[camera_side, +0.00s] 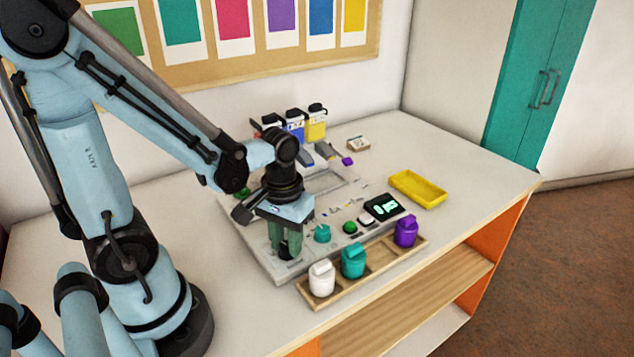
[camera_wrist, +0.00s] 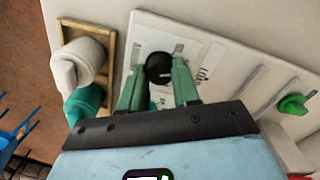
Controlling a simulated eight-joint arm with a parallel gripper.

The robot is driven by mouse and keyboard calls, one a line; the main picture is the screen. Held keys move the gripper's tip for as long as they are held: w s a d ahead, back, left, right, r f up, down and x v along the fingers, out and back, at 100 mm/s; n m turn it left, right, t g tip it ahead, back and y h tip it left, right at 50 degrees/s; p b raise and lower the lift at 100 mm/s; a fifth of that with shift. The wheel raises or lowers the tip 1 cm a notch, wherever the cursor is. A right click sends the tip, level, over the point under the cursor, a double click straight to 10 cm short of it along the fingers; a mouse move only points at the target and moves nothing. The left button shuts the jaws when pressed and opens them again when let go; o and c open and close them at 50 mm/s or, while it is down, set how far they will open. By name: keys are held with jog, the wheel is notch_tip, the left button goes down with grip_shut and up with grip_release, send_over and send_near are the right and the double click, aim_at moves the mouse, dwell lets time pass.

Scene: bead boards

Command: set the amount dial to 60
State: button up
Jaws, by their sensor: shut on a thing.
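The black amount dial (camera_wrist: 159,68) sits on the pale panel (camera_side: 262,245), at its front left corner. In the wrist view it lies between my two green fingertips. My gripper (camera_side: 287,249) points down over that corner and is shut on the dial. In the side view the fingers mostly hide the dial. A black display (camera_side: 383,207) with green digits is on the panel's right part; its digits are too small to read surely. I cannot read the dial's setting.
A wooden tray (camera_side: 337,292) in front holds a white jar (camera_side: 321,278), a teal jar (camera_side: 353,261) and a purple jar (camera_side: 406,231). A teal knob (camera_side: 322,233) and a green button (camera_side: 350,227) are right of my gripper. A yellow tray (camera_side: 418,188) lies at right.

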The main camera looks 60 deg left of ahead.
aim_at(287, 245)
jog(key=m, duration=0.3)
jog(key=shift+m, duration=2.4)
jog(key=o, duration=1.1)
jog(key=shift+c, duration=0.2)
notch_tip(287, 245, up, 12)
